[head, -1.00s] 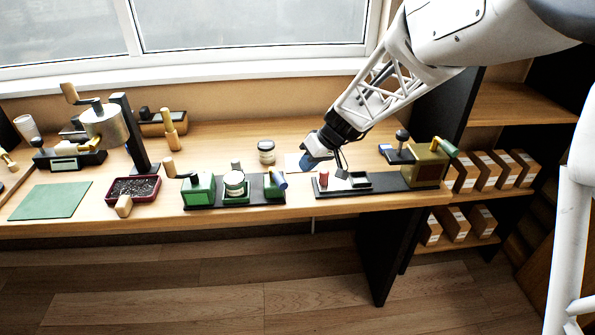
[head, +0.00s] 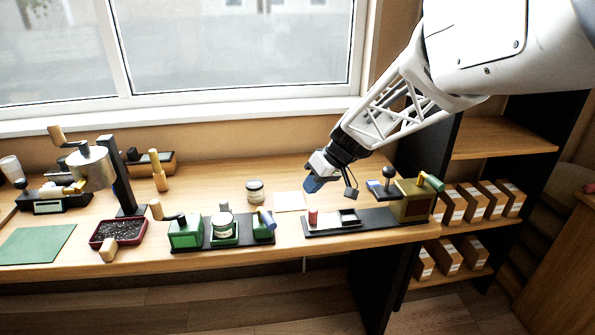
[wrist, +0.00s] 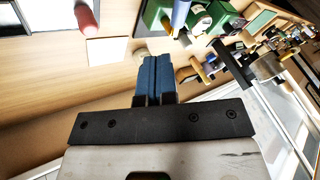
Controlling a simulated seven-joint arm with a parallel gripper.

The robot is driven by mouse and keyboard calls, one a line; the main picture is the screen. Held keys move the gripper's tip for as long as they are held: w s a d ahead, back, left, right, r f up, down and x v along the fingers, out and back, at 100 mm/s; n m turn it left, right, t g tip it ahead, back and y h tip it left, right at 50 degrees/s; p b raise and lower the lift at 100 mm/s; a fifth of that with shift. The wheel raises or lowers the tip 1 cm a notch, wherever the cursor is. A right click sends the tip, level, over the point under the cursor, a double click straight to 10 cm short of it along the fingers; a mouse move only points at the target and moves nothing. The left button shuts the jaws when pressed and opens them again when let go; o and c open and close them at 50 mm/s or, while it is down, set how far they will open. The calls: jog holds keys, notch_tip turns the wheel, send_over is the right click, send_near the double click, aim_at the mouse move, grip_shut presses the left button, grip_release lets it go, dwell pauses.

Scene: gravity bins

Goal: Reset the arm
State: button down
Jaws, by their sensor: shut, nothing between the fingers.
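My gripper (head: 314,184) hangs above the wooden bench, over the space between the green device and the black tray. Its blue fingers are shut with nothing between them. In the wrist view the shut blue fingers (wrist: 154,76) lie side by side in the middle, pointing towards the bench top. A white square sheet (head: 290,201) lies on the bench just left of the gripper. It also shows left of the fingers in the wrist view (wrist: 106,51). A red cylinder (head: 313,217) stands on the black tray (head: 378,222) below the gripper.
A green device (head: 186,234) and a lidded jar (head: 254,191) stand to the left. A dark red tray of dark grains (head: 118,232) and a metal drum (head: 92,167) are further left. An olive box (head: 411,204) stands at the tray's right end. Shelves (head: 505,143) hold several cartons.

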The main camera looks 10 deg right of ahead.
jog(key=s+d+r+m+h, duration=0.1)
jog(key=s+r+m+h, duration=0.1)
jog(key=s, duration=0.8)
jog(key=s+d+r+m+h, duration=0.2)
jog(key=s, duration=0.9)
jog(key=s+d+r+m+t+h, duration=0.1)
jog(key=s+m+h, duration=0.1)
jog(key=s, duration=0.8)
jog(key=shift+s+d+r+h, duration=0.2)
jog(key=shift+s+r+h, duration=0.1)
jog(key=shift+r, duration=0.1)
